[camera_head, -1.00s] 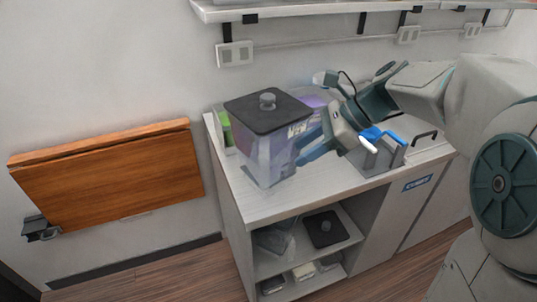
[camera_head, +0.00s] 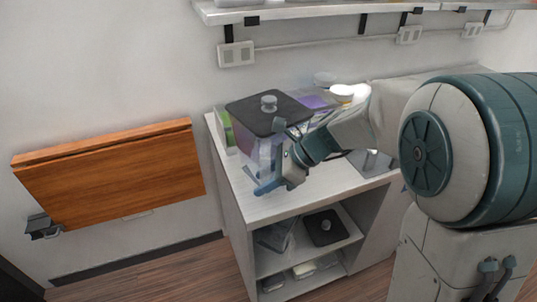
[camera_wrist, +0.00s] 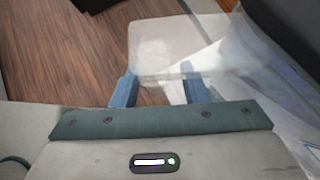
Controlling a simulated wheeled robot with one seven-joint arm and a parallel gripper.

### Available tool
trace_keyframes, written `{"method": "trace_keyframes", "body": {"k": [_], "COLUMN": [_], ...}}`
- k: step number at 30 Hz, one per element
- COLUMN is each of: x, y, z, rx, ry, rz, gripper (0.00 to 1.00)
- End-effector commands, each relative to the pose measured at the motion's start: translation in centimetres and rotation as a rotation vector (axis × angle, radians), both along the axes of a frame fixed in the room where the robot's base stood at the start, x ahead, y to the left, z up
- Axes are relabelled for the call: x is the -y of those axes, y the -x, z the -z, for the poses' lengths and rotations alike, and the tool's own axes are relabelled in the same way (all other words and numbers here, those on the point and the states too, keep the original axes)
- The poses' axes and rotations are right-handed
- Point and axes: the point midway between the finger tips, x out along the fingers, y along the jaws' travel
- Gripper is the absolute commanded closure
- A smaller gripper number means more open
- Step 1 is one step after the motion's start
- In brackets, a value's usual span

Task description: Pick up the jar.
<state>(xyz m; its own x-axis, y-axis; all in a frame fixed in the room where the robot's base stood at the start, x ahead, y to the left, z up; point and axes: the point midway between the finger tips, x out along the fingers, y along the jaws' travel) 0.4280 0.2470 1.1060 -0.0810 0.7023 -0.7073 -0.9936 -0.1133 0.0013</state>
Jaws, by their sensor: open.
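The jar (camera_head: 262,152) is a clear square container with a dark lid and a grey knob. It stands upright at the left end of the white counter. My gripper (camera_head: 262,183) is at the jar's front right side, its blue fingers low by the jar, and the wrist hides part of the jar. In the wrist view my gripper (camera_wrist: 160,90) is open, with its two fingers apart. A translucent piece, apparently part of the jar (camera_wrist: 190,48), lies just beyond and between the fingertips. I cannot tell whether they touch it.
A similar dark-lidded container (camera_head: 325,228) sits on the shelf below the white counter (camera_head: 225,178). A green item (camera_head: 226,128) and a purple-topped container (camera_head: 314,102) stand behind the jar. An orange-brown folding board (camera_head: 110,175) hangs on the left wall.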

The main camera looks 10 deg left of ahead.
Motion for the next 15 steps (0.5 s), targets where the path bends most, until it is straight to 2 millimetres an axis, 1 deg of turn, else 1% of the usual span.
{"method": "trace_keyframes", "body": {"k": [5,8,9,10,15], "x": [-0.01,-0.01,0.00,0.00,0.00], "y": [-0.01,-0.02,-0.02,-0.02,-0.02], "z": [0.02,0.01,0.00,0.00,-0.02], "rx": [0.001,0.001,0.001,0.001,0.001], "ry": [0.000,0.000,0.000,0.000,0.000], "rz": [0.001,0.000,0.000,0.000,0.000], "gripper": [0.59,0.84,0.95,1.00,1.00]}}
